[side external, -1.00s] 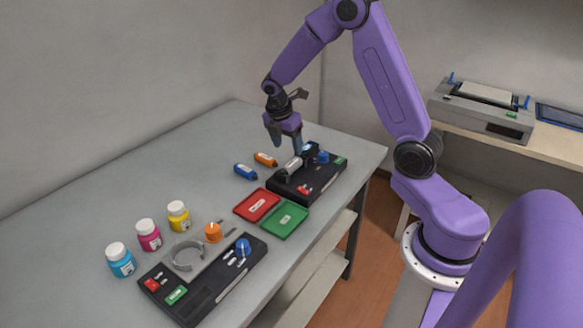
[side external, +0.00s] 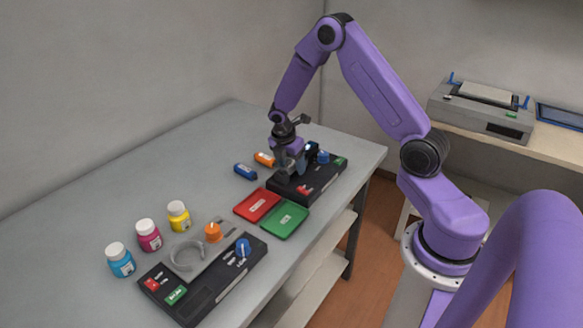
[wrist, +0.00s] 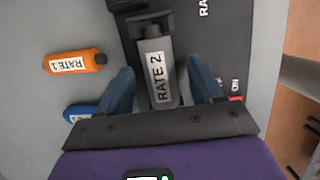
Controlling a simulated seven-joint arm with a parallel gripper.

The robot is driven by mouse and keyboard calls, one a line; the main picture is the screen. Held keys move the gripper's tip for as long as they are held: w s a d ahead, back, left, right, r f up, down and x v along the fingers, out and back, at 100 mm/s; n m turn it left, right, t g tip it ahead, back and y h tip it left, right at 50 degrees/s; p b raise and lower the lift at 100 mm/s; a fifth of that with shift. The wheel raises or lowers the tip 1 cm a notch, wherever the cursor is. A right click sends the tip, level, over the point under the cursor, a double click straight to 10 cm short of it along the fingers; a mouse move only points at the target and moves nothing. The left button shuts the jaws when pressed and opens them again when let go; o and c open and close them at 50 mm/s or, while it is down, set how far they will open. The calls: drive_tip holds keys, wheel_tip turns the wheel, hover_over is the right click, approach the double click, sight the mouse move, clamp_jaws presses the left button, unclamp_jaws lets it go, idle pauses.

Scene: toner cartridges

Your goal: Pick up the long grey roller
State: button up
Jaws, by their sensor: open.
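A grey roller-like piece with a white "RATE 2" label (wrist: 157,75) lies along the black device in the wrist view; it looks like the long grey roller. In the side view it is mostly hidden behind my gripper. My gripper (side external: 290,171) is open and low over the black device (side external: 309,184). In the wrist view the two blue-grey fingers of my gripper (wrist: 160,72) stand on either side of the grey piece, with gaps visible. I cannot tell how far the fingertips are above the device.
An orange cartridge (wrist: 75,62) and a blue cartridge (side external: 245,171) lie just left of the device. A red tray (side external: 257,205) and a green tray (side external: 284,219) sit in front. A second black device (side external: 203,281) and several bottles stand nearer. The table's left is clear.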

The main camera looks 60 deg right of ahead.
drive_tip(key=c, duration=1.2)
drive_tip(key=shift+o, duration=0.2)
drive_tip(key=shift+r, duration=0.15)
